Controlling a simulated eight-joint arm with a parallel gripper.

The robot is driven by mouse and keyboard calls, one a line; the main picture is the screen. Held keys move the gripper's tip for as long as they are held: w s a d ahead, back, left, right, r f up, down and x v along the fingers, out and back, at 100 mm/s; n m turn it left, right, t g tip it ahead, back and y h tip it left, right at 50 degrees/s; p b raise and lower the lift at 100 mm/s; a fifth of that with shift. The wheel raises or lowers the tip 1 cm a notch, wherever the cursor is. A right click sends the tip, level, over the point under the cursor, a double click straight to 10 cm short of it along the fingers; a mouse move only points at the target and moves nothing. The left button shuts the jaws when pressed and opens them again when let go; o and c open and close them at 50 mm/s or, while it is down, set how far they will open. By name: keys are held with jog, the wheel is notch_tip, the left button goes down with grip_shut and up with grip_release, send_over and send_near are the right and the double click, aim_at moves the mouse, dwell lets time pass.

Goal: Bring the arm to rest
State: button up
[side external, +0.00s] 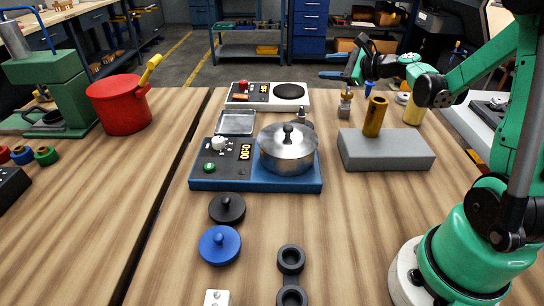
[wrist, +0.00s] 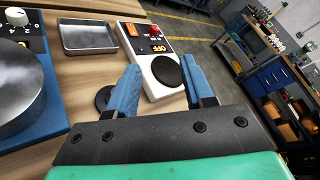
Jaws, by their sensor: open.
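My green arm reaches from the right, and my gripper (side external: 328,66) is in the air towards the back right of the table. Its two blue fingers are spread apart with nothing between them. In the wrist view, my gripper (wrist: 160,64) appears open in front of the white hot plate (wrist: 163,72), whose display reads OFF. No object is held.
A steel pot (side external: 287,150) with a lid stands on the blue hot plate (side external: 255,183). A metal tray (side external: 236,123) and a red pot (side external: 120,105) stand further left.

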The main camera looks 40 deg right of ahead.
jog(key=s+a+n+g, duration=0.1)
jog(key=a+n, duration=0.3)
jog(key=s+a+n+g+y, duration=0.1)
jog(key=a+n+g, duration=0.1)
jog(key=a+n, duration=0.2)
jog(key=s+a+n+g, duration=0.1)
jog(key=a+n, duration=0.3)
jog(key=a, duration=0.1)
jog(key=shift+a+g, duration=0.2)
jog(key=shift+g, duration=0.2)
jog(key=s+a+n, duration=0.1)
jog(key=n, duration=0.1)
jog(key=s+a+n+g, duration=0.1)
jog(key=a+n, duration=0.1)
jog(key=s+a+n, duration=0.1)
jog(key=s+n, duration=0.1)
jog(key=n, duration=0.1)
jog(key=shift+s+a+f+g, duration=0.1)
jog(key=shift+a+f+g, duration=0.1)
jog(key=shift+f+g, duration=0.2)
jog(key=s+n, duration=0.1)
jog(key=n, duration=0.1)
jog(key=s+a+n+h, duration=0.1)
jog(key=s+n, duration=0.1)
jog(key=s+a+f+n+g+h, duration=0.1)
jog(key=n, duration=0.2)
jog(key=shift+s, duration=0.2)
